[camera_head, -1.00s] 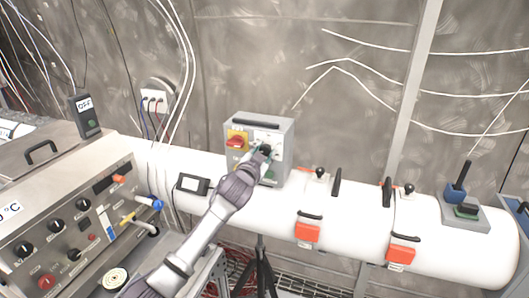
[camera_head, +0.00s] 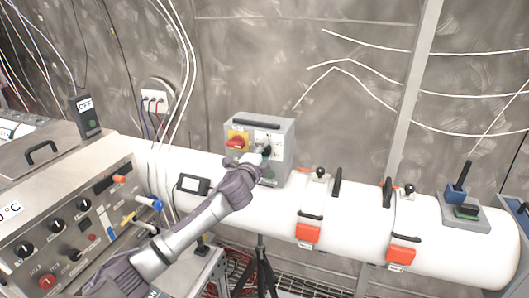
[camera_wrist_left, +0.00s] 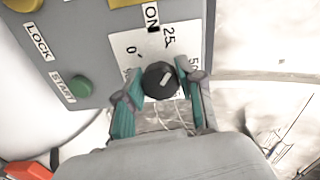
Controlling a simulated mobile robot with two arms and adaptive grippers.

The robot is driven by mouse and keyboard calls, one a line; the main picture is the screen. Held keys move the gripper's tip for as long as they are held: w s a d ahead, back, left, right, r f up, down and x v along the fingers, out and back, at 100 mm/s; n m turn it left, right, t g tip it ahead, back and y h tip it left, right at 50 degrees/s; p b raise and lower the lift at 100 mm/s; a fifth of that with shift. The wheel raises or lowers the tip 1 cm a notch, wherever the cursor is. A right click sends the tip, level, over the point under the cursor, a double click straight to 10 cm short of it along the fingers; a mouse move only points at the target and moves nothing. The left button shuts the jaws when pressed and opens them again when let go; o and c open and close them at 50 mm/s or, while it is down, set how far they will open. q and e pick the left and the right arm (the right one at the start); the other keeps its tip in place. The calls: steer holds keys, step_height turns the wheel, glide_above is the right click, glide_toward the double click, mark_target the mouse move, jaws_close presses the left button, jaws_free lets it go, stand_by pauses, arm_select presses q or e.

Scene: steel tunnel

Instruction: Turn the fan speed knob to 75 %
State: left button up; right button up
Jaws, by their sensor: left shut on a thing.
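The grey control box (camera_head: 286,128) stands on the white pipe. Its black fan speed knob (camera_wrist_left: 160,80) sits on a white scale plate (camera_wrist_left: 127,43) marked 0, 25 and 50 in the left wrist view; higher marks are hidden. The knob's white pointer line lies between the 25 and 50 marks. My left gripper (camera_wrist_left: 158,92) is shut on the knob, one teal-padded finger on each side. In the head view the left gripper (camera_head: 262,154) is at the front of the box and partly covers the knob. My right gripper is not in view.
A red rotary switch (camera_head: 236,142) on a yellow plate is left of the knob. A green START button (camera_wrist_left: 81,87) is close to the gripper. A small display (camera_head: 193,184) and red-latched clamps (camera_head: 308,232) sit on the pipe. A steel control panel (camera_head: 75,225) is at left.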

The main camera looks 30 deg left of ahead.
arm_select(q)
steer(key=m, duration=1.1)
steer(key=shift+m, duration=0.4)
steer(key=m, duration=1.1)
steer(key=shift+d+f+m, duration=0.1)
steer(key=shift+m, duration=0.3)
steer(key=o, duration=0.9)
steer(key=shift+o, duration=1.2)
